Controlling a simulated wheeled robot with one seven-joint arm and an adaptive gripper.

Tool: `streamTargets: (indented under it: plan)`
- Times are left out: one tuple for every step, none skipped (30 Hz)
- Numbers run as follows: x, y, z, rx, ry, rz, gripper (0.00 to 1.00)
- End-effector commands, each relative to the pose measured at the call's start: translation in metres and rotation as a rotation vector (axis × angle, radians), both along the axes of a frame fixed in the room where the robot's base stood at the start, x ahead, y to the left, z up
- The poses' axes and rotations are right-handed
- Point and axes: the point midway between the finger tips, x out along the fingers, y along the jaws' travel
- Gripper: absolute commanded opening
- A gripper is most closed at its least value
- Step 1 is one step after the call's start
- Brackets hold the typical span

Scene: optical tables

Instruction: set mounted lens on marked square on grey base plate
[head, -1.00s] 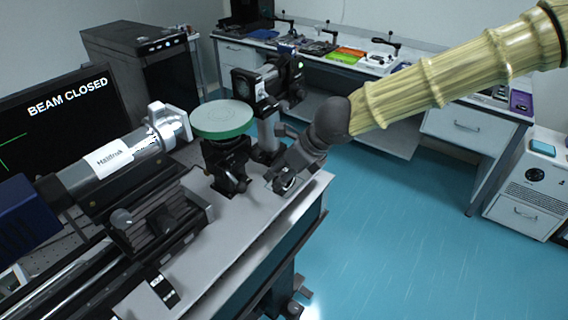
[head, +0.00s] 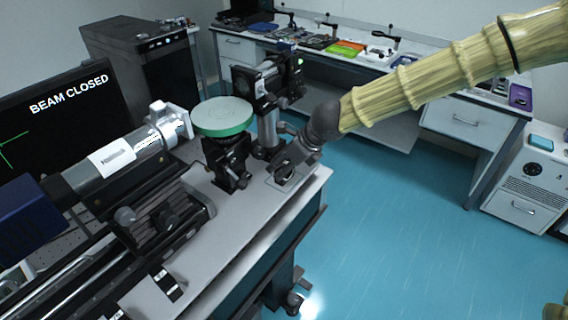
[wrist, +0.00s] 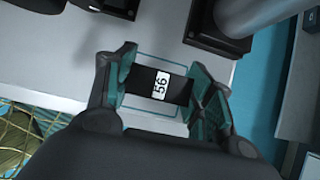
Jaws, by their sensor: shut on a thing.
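My gripper (head: 285,172) reaches down from the right over the right end of the grey base plate (head: 245,225). In the wrist view my gripper (wrist: 163,86) is shut on a black mount with a white "56" label (wrist: 160,84), which I take as the mounted lens. The glass itself is hidden from above. The thin outline of the marked square (wrist: 146,56) shows around the black mount, with the mount inside it as seen from above. I cannot tell whether the mount touches the plate. In the head view the fingers mostly hide it.
A green-rimmed disc (head: 222,117) on a black mount stands left of my gripper. A post-held optic (head: 268,95) stands close behind. A silver cylinder (head: 125,150) lies along the bench at left. The plate's right edge drops to open blue floor (head: 390,235).

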Motion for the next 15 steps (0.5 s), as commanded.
streamTargets:
  plan:
    - [0.0001, 0.0001, 0.0004, 0.000, 0.000, 0.000, 0.23]
    - [0.0000, 0.0000, 0.0003, 0.000, 0.000, 0.000, 0.23]
    - [0.0000, 0.0000, -0.0002, 0.000, 0.000, 0.000, 0.23]
    - [0.0000, 0.0000, -0.0009, 0.000, 0.000, 0.000, 0.23]
    - [0.0000, 0.0000, -0.0018, 0.000, 0.000, 0.000, 0.23]
    - [-0.0002, -0.0001, -0.0025, 0.000, 0.000, -0.001, 0.55]
    - [-0.0002, -0.0001, -0.0020, 0.000, 0.000, -0.001, 0.60]
    - [-0.0002, -0.0001, -0.0019, 0.000, 0.000, -0.001, 0.66]
    - [-0.0001, -0.0002, -0.0019, 0.000, 0.000, -0.001, 0.73]
    - [-0.0002, -0.0001, -0.0019, 0.000, 0.000, -0.001, 0.75]
    - [-0.0001, -0.0002, -0.0019, 0.000, 0.000, -0.001, 0.75]
    - [-0.0001, -0.0002, -0.0018, 0.000, 0.000, -0.001, 0.75]
    - [-0.0001, -0.0002, -0.0018, 0.000, 0.000, -0.001, 0.75]
    - [-0.0001, -0.0002, -0.0018, 0.000, 0.000, -0.001, 0.75]
    - [-0.0001, -0.0002, -0.0018, 0.000, 0.000, -0.001, 0.75]
